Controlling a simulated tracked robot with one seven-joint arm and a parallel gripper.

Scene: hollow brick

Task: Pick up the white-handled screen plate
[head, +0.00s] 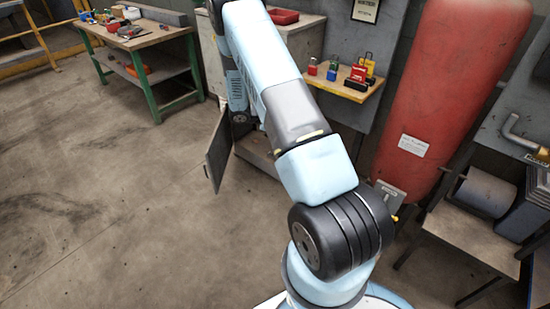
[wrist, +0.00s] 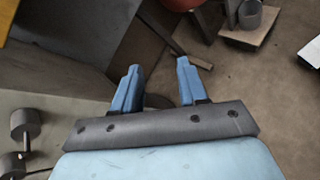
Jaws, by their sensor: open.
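I cannot pick out a white-handled screen plate for certain in either view. My gripper (wrist: 158,66) shows in the wrist view with its two blue fingers apart and nothing between them. It points past a grey cabinet side towards the concrete floor. In the head view my arm reaches away towards the cabinet (head: 208,55), and the gripper itself is hidden.
A wooden shelf (head: 336,82) with coloured padlocks is on the wall right of my arm. A large red tank (head: 450,80) and a dark stand with a grey roll (head: 486,192) are at the right. A green-legged workbench (head: 182,75) stands at the back left. The left floor is clear.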

